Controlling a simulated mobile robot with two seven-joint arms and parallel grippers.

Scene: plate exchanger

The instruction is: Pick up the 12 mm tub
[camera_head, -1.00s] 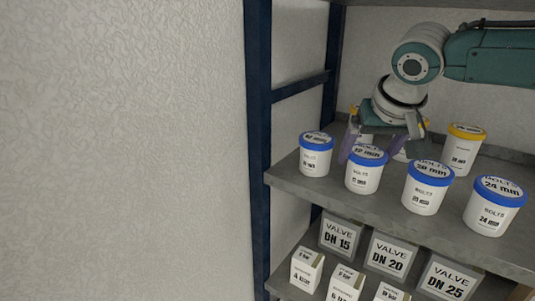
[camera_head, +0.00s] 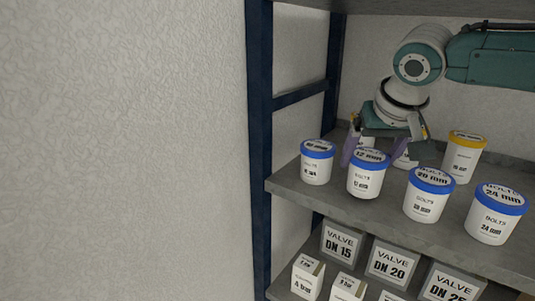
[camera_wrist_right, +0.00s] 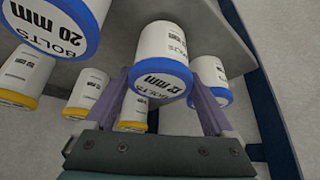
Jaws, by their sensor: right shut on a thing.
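The 12 mm tub (camera_head: 365,184) is white with a blue lid and stands upright in the front row of tubs at the upper shelf. My right gripper (camera_head: 374,161) comes from behind it, with its purple fingers at either side of the tub. In the right wrist view my right gripper (camera_wrist_right: 157,77) is shut on the 12 mm tub (camera_wrist_right: 162,42), whose lid shows between the fingers. The picture does not show clearly whether the tub's base touches the shelf. My left gripper is not in view.
The shelf (camera_head: 290,184) holds a blue-lidded tub (camera_head: 316,168) close on the left, and the 20 mm tub (camera_head: 424,207) and 24 mm tub (camera_head: 490,222) on the right. Yellow-lidded tubs (camera_head: 461,160) stand behind. A blue upright (camera_head: 259,150) bounds the left. Valve boxes (camera_head: 340,243) sit below.

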